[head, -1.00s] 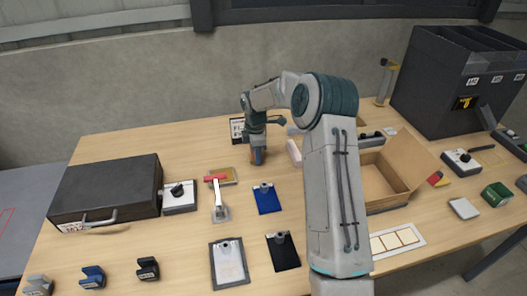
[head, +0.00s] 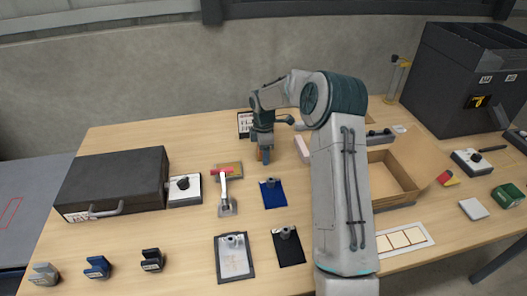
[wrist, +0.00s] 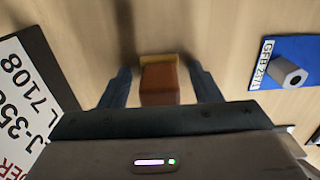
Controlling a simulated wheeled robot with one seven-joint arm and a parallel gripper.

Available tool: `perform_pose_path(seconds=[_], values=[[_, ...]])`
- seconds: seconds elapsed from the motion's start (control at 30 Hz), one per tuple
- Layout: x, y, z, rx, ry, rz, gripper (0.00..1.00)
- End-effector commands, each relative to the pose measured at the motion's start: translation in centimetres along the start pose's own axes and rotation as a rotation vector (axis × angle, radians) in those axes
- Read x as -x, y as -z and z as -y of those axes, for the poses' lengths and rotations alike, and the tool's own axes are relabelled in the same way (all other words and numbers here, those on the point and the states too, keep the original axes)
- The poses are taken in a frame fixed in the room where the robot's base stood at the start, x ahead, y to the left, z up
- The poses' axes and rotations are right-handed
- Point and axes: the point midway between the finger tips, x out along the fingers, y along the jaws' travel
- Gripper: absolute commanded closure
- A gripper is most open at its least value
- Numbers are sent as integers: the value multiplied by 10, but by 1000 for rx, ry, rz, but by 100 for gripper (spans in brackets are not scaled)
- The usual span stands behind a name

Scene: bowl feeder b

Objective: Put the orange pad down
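The orange pad (wrist: 160,84) appears in the wrist view as a brown-orange block with a yellowish far edge. It is between the two fingers of my gripper (wrist: 162,90), with a visible gap on each side. My gripper is open around it. The pad seems to rest on the wooden table, though its underside is hidden. In the head view my gripper (head: 264,157) is low over the back middle of the table, and only a small orange-brown part of the pad (head: 259,155) shows beside the fingers.
A blue plate with a peg (head: 273,195) lies in front of the gripper, a pink block (head: 302,148) to its right. A printed sign (head: 244,124) stands behind. A red-handled clamp (head: 226,190), black case (head: 112,180) and open carton (head: 392,180) are around.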

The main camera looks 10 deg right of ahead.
Motion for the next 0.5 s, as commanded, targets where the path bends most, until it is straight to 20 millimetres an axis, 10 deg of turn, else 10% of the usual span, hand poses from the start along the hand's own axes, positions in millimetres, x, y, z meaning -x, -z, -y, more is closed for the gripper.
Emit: perform_pose_path(seconds=[0.27,0.5], values=[[3,0,0,0,-1,-1,43],[54,3,4,-1,-6,1,43]])
